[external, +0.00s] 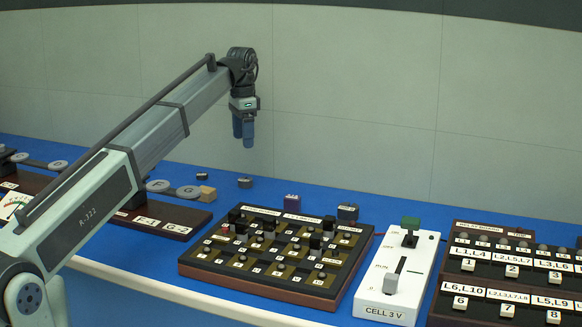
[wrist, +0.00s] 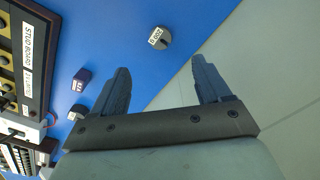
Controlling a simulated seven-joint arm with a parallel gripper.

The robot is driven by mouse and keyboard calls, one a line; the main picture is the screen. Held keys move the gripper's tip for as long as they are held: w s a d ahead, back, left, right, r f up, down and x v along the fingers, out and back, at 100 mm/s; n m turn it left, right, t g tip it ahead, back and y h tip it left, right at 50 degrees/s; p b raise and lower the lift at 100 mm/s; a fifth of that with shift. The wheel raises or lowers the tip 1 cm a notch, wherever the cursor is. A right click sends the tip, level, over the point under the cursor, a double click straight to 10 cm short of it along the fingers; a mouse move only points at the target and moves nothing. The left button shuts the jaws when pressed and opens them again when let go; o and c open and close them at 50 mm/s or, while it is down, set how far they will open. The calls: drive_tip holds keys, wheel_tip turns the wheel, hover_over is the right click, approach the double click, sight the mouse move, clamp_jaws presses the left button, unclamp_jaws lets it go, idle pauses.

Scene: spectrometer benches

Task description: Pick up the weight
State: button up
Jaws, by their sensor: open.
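The stud board (external: 270,255) stands in front of the weight. A purple block (external: 291,200) and a dark block (external: 347,212) sit behind the board. A white cell box (external: 400,280) stands to the right. The pale wall (external: 350,100) rises behind.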

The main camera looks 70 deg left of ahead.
drive_tip(key=shift+o, duration=0.8)
drive_tip(key=n+y, duration=0.2)
drive_tip(key=n, duration=1.5)
hover_over(349, 207)
drive_tip(key=f, duration=0.7)
drive_tip(key=shift+w+d, duration=0.1)
drive_tip(key=shift+w, duration=0.1)
drive_tip(key=shift+s+a+f, duration=0.1)
drive_tip(key=shift+s+f, duration=0.05)
drive_tip(key=shift+f, duration=1.2)
drive_tip(key=shift+s+a+f, duration=0.1)
drive_tip(key=shift+f, duration=1.2)
